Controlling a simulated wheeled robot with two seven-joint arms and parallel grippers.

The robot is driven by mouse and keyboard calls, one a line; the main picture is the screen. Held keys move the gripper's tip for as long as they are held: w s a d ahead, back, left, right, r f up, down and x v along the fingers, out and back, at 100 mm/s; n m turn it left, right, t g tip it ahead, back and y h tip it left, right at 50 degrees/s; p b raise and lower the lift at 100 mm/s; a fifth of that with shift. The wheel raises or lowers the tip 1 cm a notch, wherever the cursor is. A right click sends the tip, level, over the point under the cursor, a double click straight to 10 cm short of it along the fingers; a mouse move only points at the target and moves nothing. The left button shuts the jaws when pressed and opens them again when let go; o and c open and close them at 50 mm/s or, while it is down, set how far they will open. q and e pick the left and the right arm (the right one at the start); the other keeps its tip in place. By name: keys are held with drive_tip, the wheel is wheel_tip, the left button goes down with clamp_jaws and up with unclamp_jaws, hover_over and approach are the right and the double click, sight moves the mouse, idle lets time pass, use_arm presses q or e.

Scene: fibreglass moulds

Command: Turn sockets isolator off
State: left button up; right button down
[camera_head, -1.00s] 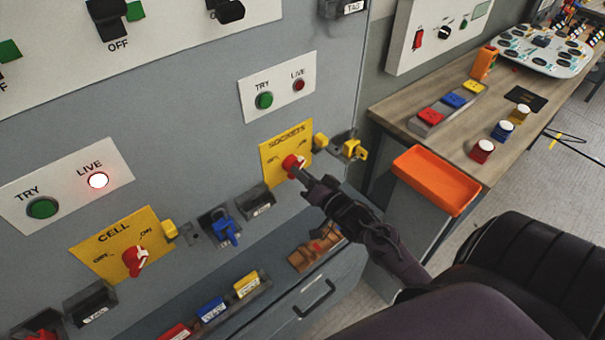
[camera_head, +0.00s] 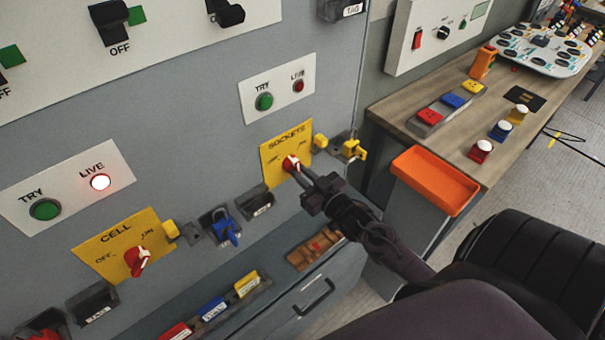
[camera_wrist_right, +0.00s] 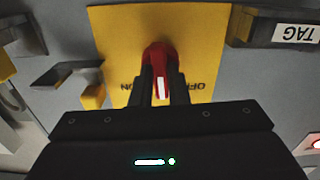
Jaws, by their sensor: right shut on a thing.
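The sockets isolator is a yellow plate (camera_head: 270,157) marked SOCKETS with a red rotary knob (camera_head: 291,163) on the grey panel. My right gripper (camera_head: 304,178) comes from the lower right, its fingers shut on the knob. In the right wrist view the plate (camera_wrist_right: 120,30) is upside down, and my right gripper (camera_wrist_right: 163,90) has a finger on each side of the red knob (camera_wrist_right: 158,55). The knob's white mark points down in that view, between the ON and OFF words; its exact angle is hard to tell. My left gripper is not in view.
A similar CELL isolator (camera_head: 137,259) is at lower left, beside a blue padlock (camera_head: 228,231). A yellow padlock (camera_head: 352,150) hangs right of the SOCKETS plate. An orange tray (camera_head: 435,181) and a workbench (camera_head: 455,125) are to the right.

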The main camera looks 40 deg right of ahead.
drive_tip(key=n, duration=0.4)
drive_tip(key=shift+n, duration=2)
drive_tip(key=c, duration=1.4)
unclamp_jaws()
drive_tip(key=s+b, duration=0.1)
drive_tip(key=s, duration=0.6)
drive_tip(key=shift+s+d+b, duration=0.35)
drive_tip(key=shift+s+b, duration=0.05)
